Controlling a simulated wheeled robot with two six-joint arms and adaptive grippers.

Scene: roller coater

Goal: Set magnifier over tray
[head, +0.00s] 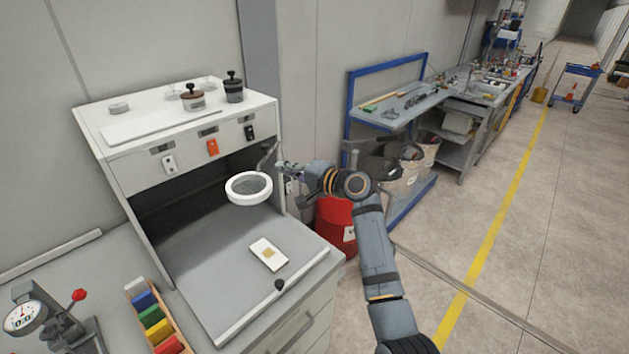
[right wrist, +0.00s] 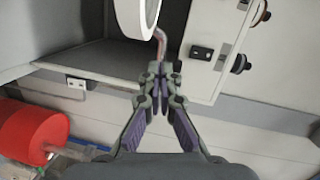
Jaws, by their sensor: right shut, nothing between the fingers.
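The magnifier (head: 249,188) is a round lens in a white ring, held out in front of the cabinet opening, above the grey work surface. Its white ring (right wrist: 150,14) also shows at the top of the right wrist view, with a thin bent arm (right wrist: 161,44) reaching down to my fingertips. A small white tray (head: 259,247) with a tan square on it lies on the work surface, nearer the front than the lens. My right gripper (head: 281,168) is shut and empty, right of the lens and close to the bent arm; contact is unclear. The right wrist view shows its closed fingers (right wrist: 160,76).
The white cabinet (head: 125,170) has switches on its front and dark-lidded jars (head: 234,88) on top. A red drum (head: 333,222) stands right of it. A dial gauge (head: 22,316) and a box of coloured blocks (head: 152,316) stand at the left.

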